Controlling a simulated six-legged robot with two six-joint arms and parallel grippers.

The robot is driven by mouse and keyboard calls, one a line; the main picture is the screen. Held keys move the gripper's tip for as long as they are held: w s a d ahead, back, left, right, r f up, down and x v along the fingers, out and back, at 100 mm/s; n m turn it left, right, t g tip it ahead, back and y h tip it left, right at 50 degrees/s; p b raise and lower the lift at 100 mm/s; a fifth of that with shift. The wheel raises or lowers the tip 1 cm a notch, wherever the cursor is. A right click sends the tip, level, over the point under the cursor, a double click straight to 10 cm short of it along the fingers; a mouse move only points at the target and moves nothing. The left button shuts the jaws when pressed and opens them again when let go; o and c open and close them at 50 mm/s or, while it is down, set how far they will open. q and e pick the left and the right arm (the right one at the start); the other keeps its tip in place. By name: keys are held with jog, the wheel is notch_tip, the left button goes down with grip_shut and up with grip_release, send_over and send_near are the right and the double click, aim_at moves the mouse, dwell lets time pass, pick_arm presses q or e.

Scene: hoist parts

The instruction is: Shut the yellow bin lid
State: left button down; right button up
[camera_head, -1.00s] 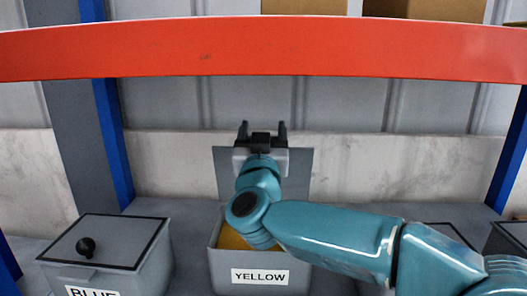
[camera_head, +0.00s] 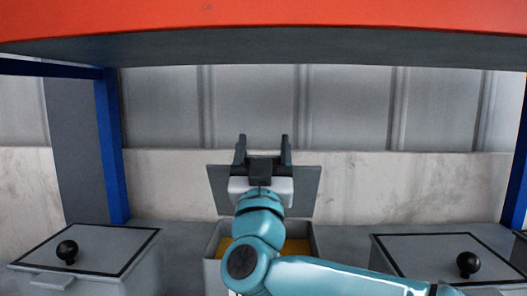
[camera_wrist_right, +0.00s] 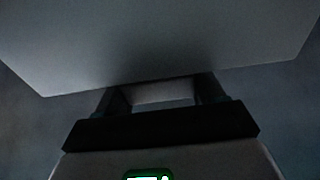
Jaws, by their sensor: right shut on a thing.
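The yellow bin (camera_head: 212,272) stands at the bottom centre of the head view, partly hidden behind my right arm. Some yellow shows inside it. Its grey lid (camera_head: 306,190) stands raised at the back of the bin, so the bin is open. My right gripper (camera_head: 263,142) is at the lid, its fingers pointing up past the lid's top edge. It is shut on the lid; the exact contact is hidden. In the right wrist view the lid (camera_wrist_right: 160,45) fills the top, close to the right gripper (camera_wrist_right: 162,92). My left gripper is not in view.
A closed grey bin (camera_head: 90,250) with a black knob stands at left, another (camera_head: 420,255) at right. A red shelf beam (camera_head: 260,20) crosses above. Blue posts (camera_head: 110,150) stand at the sides, with a wall (camera_head: 400,190) behind.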

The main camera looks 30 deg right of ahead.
jog(key=o, duration=1.4)
jog(key=shift+s+r+h, duration=0.1)
jog(key=shift+h, duration=0.2)
jog(key=shift+o, duration=0.2)
jog(key=s+a+f, duration=0.1)
jog(key=s+a, duration=0.6)
jog(key=s, duration=0.5)
jog(key=shift+s+a+f, duration=0.15)
jog(key=shift+a+f, duration=0.15)
jog(key=shift+f, duration=0.1)
